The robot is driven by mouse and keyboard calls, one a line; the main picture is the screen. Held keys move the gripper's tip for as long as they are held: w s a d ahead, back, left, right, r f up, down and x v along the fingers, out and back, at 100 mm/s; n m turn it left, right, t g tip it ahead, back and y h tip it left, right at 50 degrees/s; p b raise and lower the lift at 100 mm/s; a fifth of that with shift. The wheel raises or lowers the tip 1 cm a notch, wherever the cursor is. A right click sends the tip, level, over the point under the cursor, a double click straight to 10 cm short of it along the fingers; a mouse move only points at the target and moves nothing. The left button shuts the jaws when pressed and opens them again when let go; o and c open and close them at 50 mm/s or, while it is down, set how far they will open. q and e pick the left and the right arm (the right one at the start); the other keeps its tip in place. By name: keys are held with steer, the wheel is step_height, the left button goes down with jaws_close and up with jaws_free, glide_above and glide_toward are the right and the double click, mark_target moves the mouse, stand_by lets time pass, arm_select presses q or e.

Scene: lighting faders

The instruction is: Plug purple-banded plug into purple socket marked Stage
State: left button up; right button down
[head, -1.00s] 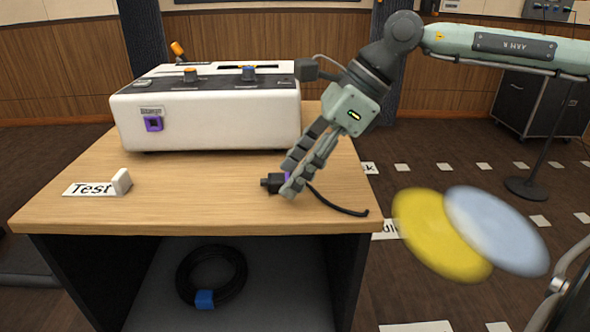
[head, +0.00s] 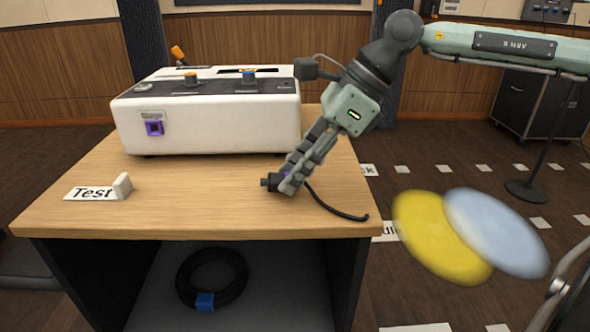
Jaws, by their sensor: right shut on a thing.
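The black plug (head: 271,182) with a purple band lies at the table's front right, its nose pointing left and its cable trailing right. My right gripper (head: 288,184) is shut on the plug from above and hides most of the purple band. The plug is at the table top; I cannot tell if it is lifted. The purple socket (head: 154,128) is on the front face of the white console (head: 220,125), under a small label too blurred to read surely. The socket looks empty. My left gripper is not in view.
A coiled black cable (head: 211,279) lies on the shelf below. The wooden table top (head: 200,205) is clear between plug and console. Yellow and blue discs (head: 440,236) show at right.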

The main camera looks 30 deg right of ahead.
steer(key=shift+r+p, duration=1.1)
steer(key=shift+r, duration=1)
